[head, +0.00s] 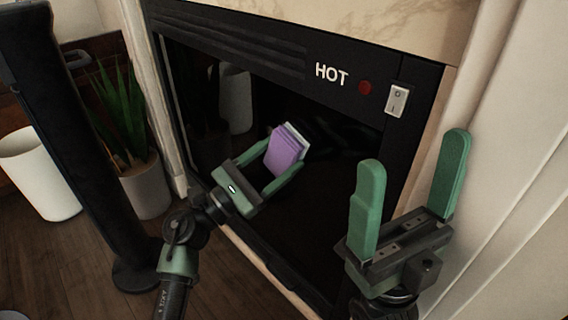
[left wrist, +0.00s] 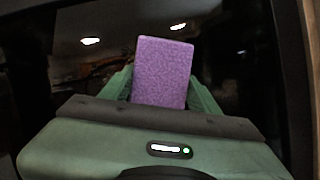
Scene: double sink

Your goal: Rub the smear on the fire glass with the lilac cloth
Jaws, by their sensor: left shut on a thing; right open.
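The lilac cloth (head: 284,152) is a folded block held between the fingers of my left gripper (head: 283,160), in front of the dark fire glass (head: 335,205). In the left wrist view the cloth (left wrist: 163,72) stands upright between the green fingers, with the dark glass behind it. A pale edge shows just behind the cloth in the head view; I cannot tell whether it is the smear or a reflection. I cannot tell whether the cloth touches the glass. My right gripper (head: 413,150) is open and empty, in front of the fireplace's right side.
The black fireplace frame has the word HOT, a red light (head: 365,87) and a white switch (head: 397,99). At the left are a potted plant (head: 142,188), a white bin (head: 40,172) and a dark post (head: 85,130). Wooden floor lies below.

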